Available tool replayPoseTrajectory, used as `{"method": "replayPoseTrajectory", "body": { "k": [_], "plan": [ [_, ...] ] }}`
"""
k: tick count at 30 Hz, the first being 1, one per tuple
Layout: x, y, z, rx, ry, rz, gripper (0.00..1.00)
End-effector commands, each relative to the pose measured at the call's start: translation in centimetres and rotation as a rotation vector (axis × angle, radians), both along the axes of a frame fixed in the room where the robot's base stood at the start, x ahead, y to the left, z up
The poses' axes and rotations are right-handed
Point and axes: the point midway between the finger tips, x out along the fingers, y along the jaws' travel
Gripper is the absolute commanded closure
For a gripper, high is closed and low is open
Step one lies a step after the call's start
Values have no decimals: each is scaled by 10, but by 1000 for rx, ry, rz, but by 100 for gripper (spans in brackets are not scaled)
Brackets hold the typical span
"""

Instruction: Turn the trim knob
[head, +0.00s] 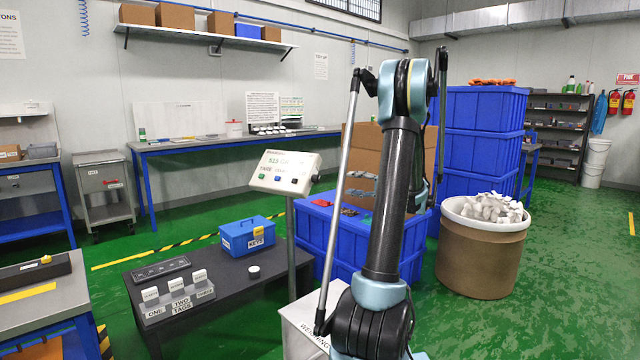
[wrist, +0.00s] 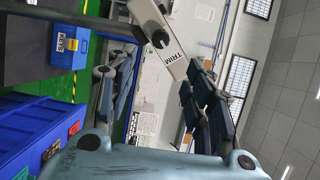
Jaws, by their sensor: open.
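The trim knob (wrist: 160,38) is a dark round knob on the pale housing (wrist: 148,14) of the indicator, beside the word TRIM, in the upper middle of the wrist view. My gripper (wrist: 162,68) is open and empty. The knob shows beyond the fingertips, roughly between them and apart from them. My arm hides most of my gripper in the head view.
Blue bins (head: 345,236) stand right of the post. A dark low table (head: 215,308) carries a blue key box (head: 247,236) and tags. A drum (head: 482,256) of pale pieces stands at right. Green floor is open at far right.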

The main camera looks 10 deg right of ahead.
Motion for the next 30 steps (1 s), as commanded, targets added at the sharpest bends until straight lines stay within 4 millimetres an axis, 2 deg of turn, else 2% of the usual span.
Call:
{"method": "replayPoseTrajectory", "body": {
  "k": [3,18,24,30],
  "plan": [
    [12,20,0,-1,1,4,52],
    [61,92,0,-1,1,3,52],
    [75,113,0,-1,1,2,52],
    [80,122,0,-1,1,1,52]
  ]
}}
